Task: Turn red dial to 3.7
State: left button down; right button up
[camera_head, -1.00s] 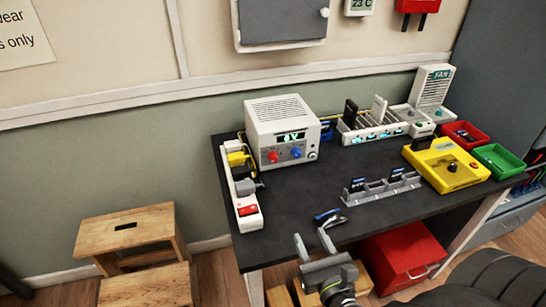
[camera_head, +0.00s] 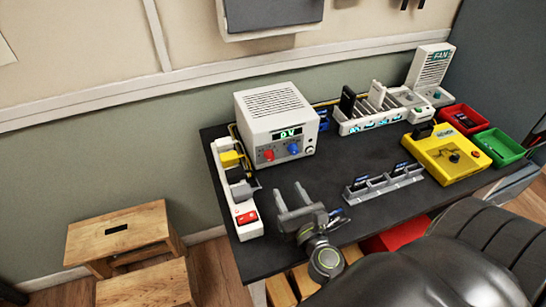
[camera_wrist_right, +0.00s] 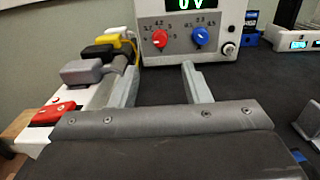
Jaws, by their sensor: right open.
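The red dial (camera_head: 268,155) is on the front of the white power supply box (camera_head: 270,105), left of a blue dial (camera_head: 293,149). The display above them reads "0 V". In the right wrist view the red dial (camera_wrist_right: 159,39) has scale numbers around it, too small to read surely. My right gripper (camera_head: 290,194) is open and empty over the table's front left part, short of the box and apart from the dial. Its two fingers (camera_wrist_right: 160,82) point toward the box front in the right wrist view. My left gripper is not in view.
A power strip (camera_head: 247,230) with plugs and a red switch stands left of the gripper. A grey rack (camera_head: 384,183), a yellow device (camera_head: 437,148), and red (camera_head: 463,112) and green (camera_head: 499,140) bins are to the right. The dark table between is mostly clear.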

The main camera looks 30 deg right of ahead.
aim_at(271, 159)
jog(key=p+x, duration=0.1)
jog(key=x, duration=0.9)
jog(key=shift+w+d+p, duration=0.1)
jog(key=shift+w+p, duration=0.1)
jog(key=shift+p, duration=0.2)
jog(key=shift+w+d, duration=0.15)
jog(key=shift+w, duration=0.4)
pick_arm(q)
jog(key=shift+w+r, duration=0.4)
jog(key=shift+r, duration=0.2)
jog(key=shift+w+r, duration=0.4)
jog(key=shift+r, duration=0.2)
pick_arm(e)
jog(key=shift+w, duration=0.15)
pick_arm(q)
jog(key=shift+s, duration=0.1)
pick_arm(e)
grip_shut()
